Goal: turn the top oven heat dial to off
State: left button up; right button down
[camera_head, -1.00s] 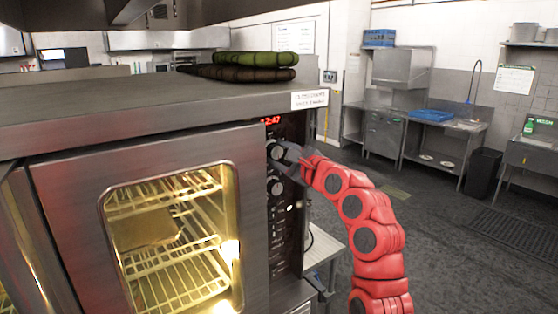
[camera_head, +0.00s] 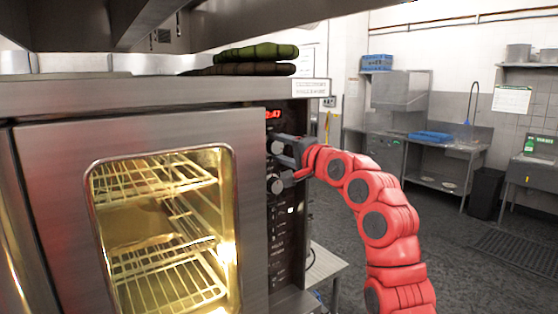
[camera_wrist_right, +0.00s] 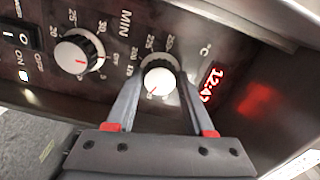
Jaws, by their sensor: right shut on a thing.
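The top oven heat dial (camera_head: 277,147) is on the dark control panel, just under the red clock display (camera_head: 273,114). In the right wrist view this dial (camera_wrist_right: 159,78) has a silver face, a black ribbed rim and degree numbers around it. Its red mark points to the lower left of that picture. My right gripper (camera_head: 284,158) has come in from the right, and its two fingers (camera_wrist_right: 159,88) sit on either side of this dial, shut on it. The fingers hide part of the dial in the head view. My left gripper is not in view.
A second dial (camera_head: 275,185), for minutes, sits just below, with a power switch (camera_wrist_right: 22,38) further along the panel. The lit oven door (camera_head: 55,190) is closed, left of the panel. Green and brown rolls (camera_head: 255,52) lie on top. Open floor lies to the right.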

jog(key=n+b, duration=0.2)
jog(key=n, duration=0.2)
jog(key=shift+f+n+b, duration=0.25)
jog(key=shift+n+b, duration=0.05)
jog(key=shift+b, duration=0.1)
jog(key=shift+n+b, duration=0.4)
jog(key=shift+n, duration=0.5)
jog(key=n, duration=0.2)
jog(key=shift+n+b, duration=0.35)
jog(key=shift+n, duration=0.05)
jog(key=n, duration=0.2)
jog(key=shift+r+n, duration=0.1)
jog(key=shift+n, duration=0.2)
jog(key=n, duration=0.3)
jog(key=shift+n, duration=0.3)
jog(key=n, duration=0.6)
jog(key=shift+d+n, duration=0.1)
jog(key=shift+n, duration=0.3)
